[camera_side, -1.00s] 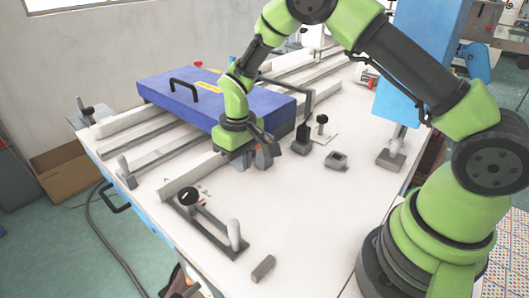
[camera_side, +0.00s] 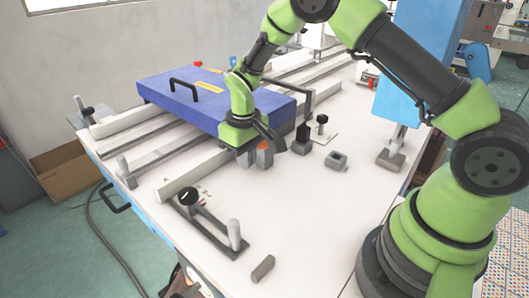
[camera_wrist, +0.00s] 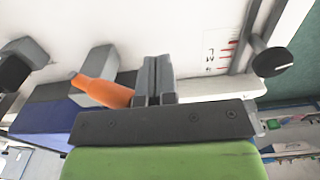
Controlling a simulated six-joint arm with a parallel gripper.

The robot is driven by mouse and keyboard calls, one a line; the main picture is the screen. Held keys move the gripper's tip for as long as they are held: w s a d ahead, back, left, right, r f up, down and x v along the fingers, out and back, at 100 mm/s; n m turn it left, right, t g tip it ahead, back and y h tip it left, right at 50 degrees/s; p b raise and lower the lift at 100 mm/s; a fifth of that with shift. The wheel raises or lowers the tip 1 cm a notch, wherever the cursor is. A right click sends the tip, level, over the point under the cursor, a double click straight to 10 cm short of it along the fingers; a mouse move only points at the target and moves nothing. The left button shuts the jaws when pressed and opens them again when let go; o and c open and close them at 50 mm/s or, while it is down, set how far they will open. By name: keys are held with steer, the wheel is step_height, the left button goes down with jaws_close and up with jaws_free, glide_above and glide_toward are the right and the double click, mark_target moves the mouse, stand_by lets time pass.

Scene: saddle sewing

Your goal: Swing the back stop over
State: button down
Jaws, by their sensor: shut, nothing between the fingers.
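A grey block with an orange part (camera_side: 265,155) stands on the white table just right of my gripper (camera_side: 244,163). In the wrist view the orange part (camera_wrist: 103,88) lies left of my fingers, beside the grey block (camera_wrist: 93,60). I cannot tell for certain whether this is the back stop. My gripper (camera_wrist: 158,62) is shut and empty, its fingers pressed together, low by the end of the pale rail (camera_side: 190,173). Whether it touches the block or rail is unclear. A black-knobbed stop arm (camera_side: 208,224) lies at the table's front; its knob (camera_wrist: 272,60) also shows in the wrist view.
A blue box (camera_side: 205,98) with black handles lies across the rails behind my gripper. A dark upright post (camera_side: 302,140), a knobbed clamp (camera_side: 321,128) and a small grey block (camera_side: 336,160) stand to the right. The front right tabletop is mostly clear.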

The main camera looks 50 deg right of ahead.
steer(key=shift+d+r, duration=0.45)
stand_by(0.8)
steer(key=shift+a, duration=0.1)
steer(key=shift+a, duration=0.55)
steer(key=shift+r, duration=0.1)
step_height(320, 180, up, 9)
stand_by(1.3)
